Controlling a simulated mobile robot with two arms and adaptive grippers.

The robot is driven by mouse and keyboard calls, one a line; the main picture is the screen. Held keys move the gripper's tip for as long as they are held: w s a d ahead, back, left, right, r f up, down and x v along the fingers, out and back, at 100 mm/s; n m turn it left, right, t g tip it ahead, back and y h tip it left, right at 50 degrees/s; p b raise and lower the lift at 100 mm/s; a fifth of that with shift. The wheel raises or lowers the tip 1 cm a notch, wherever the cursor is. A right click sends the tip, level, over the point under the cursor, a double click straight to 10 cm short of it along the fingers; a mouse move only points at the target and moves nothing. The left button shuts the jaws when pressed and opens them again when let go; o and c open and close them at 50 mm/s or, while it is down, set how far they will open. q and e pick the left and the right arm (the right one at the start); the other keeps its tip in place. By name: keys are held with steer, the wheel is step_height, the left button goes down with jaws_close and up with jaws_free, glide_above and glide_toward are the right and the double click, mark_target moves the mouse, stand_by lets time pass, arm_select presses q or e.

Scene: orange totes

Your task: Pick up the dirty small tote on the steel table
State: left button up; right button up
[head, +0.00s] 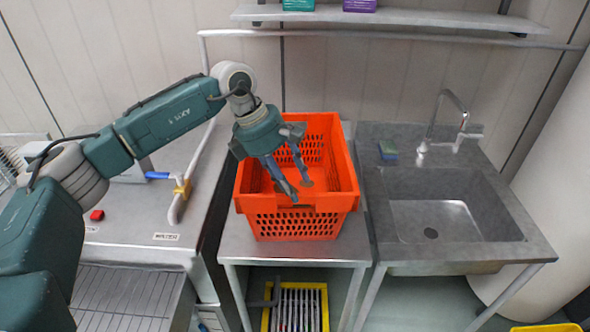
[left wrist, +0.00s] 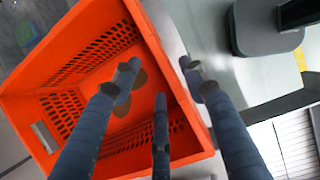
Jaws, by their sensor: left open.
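The orange small tote (head: 300,225) stands upright on the steel table (head: 290,250). Its walls have rows of slots, and its open top faces up. It also shows in the left wrist view (left wrist: 75,60), tilted in that picture. My left gripper (head: 298,189) is open and points down at the tote's front wall. In the left wrist view the gripper (left wrist: 160,78) has its fingers spread on both sides of a tote wall, with nothing held. I cannot tell whether the fingers touch the tote. My right gripper is not in view.
A steel sink (head: 440,215) with a tap (head: 450,115) adjoins on the right. A steel machine (head: 150,235) with a bent handle (head: 180,200) stands on the left. A wall shelf (head: 400,16) is above. A yellow-edged rack (head: 297,305) sits below the table.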

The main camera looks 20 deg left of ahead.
arm_select(q)
steer(key=p+x, duration=0.2)
steer(key=x, duration=0.1)
steer(key=shift+s+f, duration=0.15)
steer(key=shift+f, duration=0.2)
steer(key=shift+f+p, duration=0.35)
steer(key=shift+f, duration=0.05)
steer(key=shift+d+f, duration=0.1)
steer(key=shift+f, duration=0.1)
steer(key=c, duration=0.3)
jaws_close()
steer(key=shift+w+r, duration=0.15)
steer(key=shift+w, duration=0.05)
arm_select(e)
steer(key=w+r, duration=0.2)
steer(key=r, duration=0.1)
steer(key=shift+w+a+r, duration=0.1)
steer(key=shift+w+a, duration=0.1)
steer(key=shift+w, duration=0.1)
